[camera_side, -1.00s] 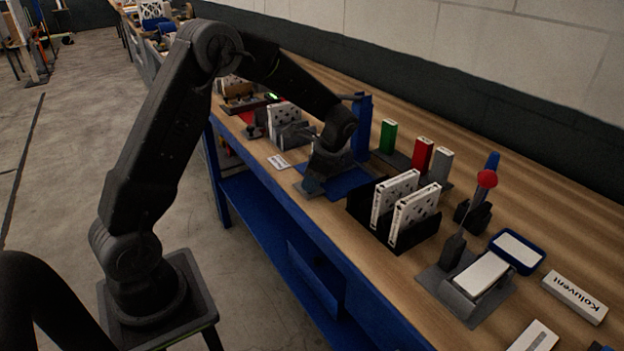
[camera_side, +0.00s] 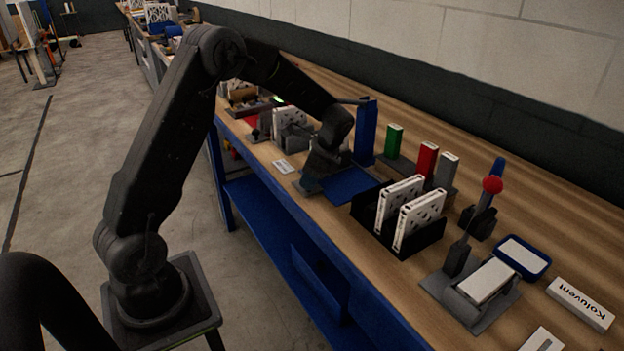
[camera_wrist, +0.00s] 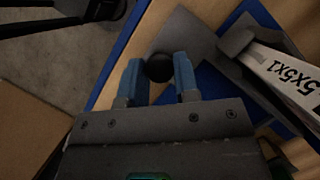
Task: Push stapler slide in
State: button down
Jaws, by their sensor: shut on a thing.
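In the wrist view, a round black knob (camera_wrist: 158,67) sits between the two blue fingertips of my gripper (camera_wrist: 158,80), which is shut on it. In the side view, my gripper (camera_side: 320,168) is low over the left part of a station with a blue pad (camera_side: 348,184) and a tall blue column (camera_side: 365,130). The knob is hidden behind my gripper there. I cannot make out the slide's full shape or how far in it is.
A white box marked 5X5X1 (camera_wrist: 285,75) is close on the right in the wrist view. In the side view, a black rack (camera_side: 425,238) holds white filters to the right. Green (camera_side: 394,140) and red (camera_side: 427,160) boxes stand behind. A small white label (camera_side: 283,166) lies near the front edge.

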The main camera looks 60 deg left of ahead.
jog(key=c, duration=0.9)
grip_release()
jog(key=shift+a, duration=0.25)
jog(key=shift+o, duration=0.2)
jog(key=v, duration=1.4)
jog(key=shift+d+f, duration=0.1)
jog(key=shift+d, duration=0.05)
